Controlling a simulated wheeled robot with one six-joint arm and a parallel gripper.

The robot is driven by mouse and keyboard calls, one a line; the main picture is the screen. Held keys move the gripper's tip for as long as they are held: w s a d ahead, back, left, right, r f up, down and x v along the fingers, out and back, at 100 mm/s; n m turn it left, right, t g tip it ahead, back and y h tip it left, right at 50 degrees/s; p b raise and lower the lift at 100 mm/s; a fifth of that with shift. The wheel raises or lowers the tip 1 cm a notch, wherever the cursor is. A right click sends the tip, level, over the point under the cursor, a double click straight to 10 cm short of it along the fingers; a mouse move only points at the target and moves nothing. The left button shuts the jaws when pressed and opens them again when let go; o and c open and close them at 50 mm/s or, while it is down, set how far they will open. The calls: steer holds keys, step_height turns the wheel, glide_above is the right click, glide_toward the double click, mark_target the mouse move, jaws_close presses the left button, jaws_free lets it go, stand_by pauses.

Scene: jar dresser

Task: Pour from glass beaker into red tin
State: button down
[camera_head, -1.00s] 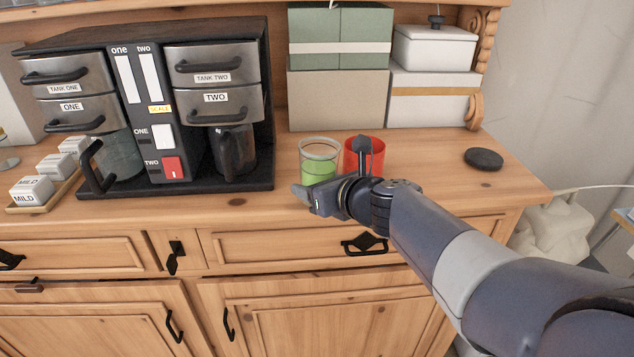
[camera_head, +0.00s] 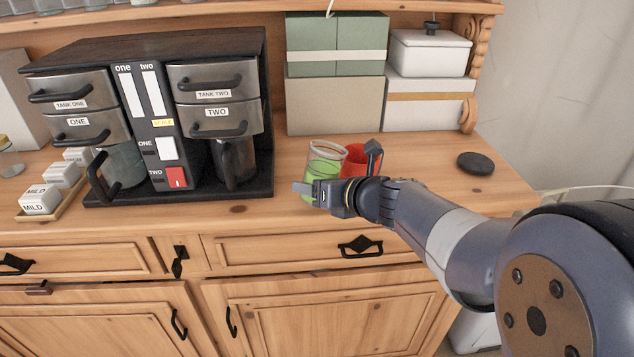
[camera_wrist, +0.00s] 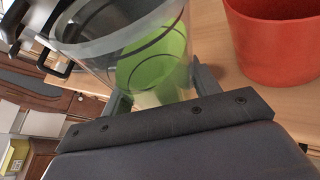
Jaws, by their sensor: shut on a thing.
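The clear glass beaker (camera_head: 326,152) with green contents stands near the dresser top's front edge, leaning slightly right in the head view. My gripper (camera_head: 310,190) is shut on it from the front. In the wrist view my gripper (camera_wrist: 158,92) has one finger on each side of the beaker (camera_wrist: 135,45), and the green shows inside. The red tin (camera_head: 355,158) is just right of the beaker, partly hidden by my wrist. In the wrist view the red tin (camera_wrist: 275,45) is upright and open, with a gap between it and the beaker. Whether the beaker's base touches the wood is hidden.
A black two-tank coffee machine (camera_head: 150,110) stands to the left, with a tray of small white blocks (camera_head: 42,200) beside it. Green and beige boxes (camera_head: 335,105) and a white lidded box (camera_head: 430,52) stand behind. A black disc (camera_head: 482,162) lies on clear wood at right.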

mark_target(321, 161)
steer(key=shift+w+d+r+m+g+y+p, duration=0.2)
steer(key=shift+r+m+y+p, duration=0.25)
steer(key=shift+p, duration=0.65)
steer(key=shift+w+d+r+m+g+y+p, duration=0.1)
steer(key=shift+d+r+m+y+p, duration=0.3)
steer(key=shift+p, duration=0.7)
steer(key=shift+r+m+p, duration=0.25)
steer(key=shift+r+p, duration=0.05)
steer(key=shift+p, duration=0.35)
steer(key=shift+w+r, duration=0.1)
steer(key=shift+r+m+g+y+p, duration=0.35)
steer(key=shift+r+m+p, duration=0.35)
steer(key=shift+p, duration=1.1)
steer(key=shift+a+r+p, duration=0.15)
steer(key=shift+r+p, duration=0.05)
steer(key=shift+p, duration=0.45)
steer(key=shift+s+a+r+m+y+p, duration=0.1)
steer(key=shift+s+r+m+y+p, duration=0.1)
steer(key=shift+r+m+y+p, duration=0.9)
steer(key=shift+f+h, duration=0.4)
steer(key=shift+h, duration=0.1)
